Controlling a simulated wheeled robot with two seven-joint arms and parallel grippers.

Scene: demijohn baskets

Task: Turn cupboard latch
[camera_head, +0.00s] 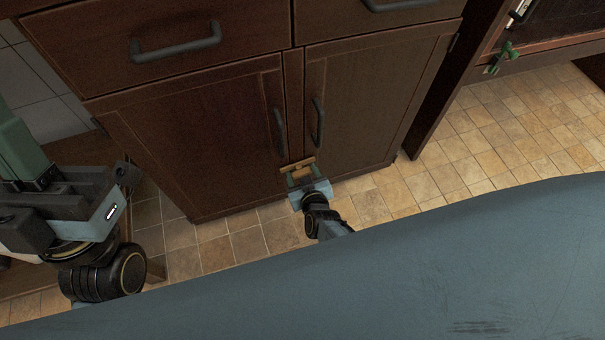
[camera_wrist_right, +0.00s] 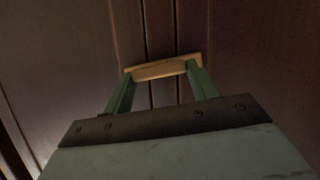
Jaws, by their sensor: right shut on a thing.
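The cupboard latch is a small light-wood bar (camera_head: 297,162) low on the dark wooden cupboard, across the seam between its two doors. It lies nearly level, its right end slightly higher. My right gripper (camera_head: 299,174) reaches up to it from below and is shut on it. In the right wrist view the latch (camera_wrist_right: 163,70) spans between the two green fingers (camera_wrist_right: 163,80), one at each end. The left door (camera_head: 200,150) and right door (camera_head: 370,100) look closed. Part of my left arm shows at the left, but its fingers are not visible.
Dark bar handles stand on the left door (camera_head: 279,131) and right door (camera_head: 318,121), above the latch. Drawers with handles (camera_head: 176,49) are above the doors. Tiled floor (camera_head: 480,150) is clear at the right. A green-handled item (camera_head: 501,58) is at the upper right.

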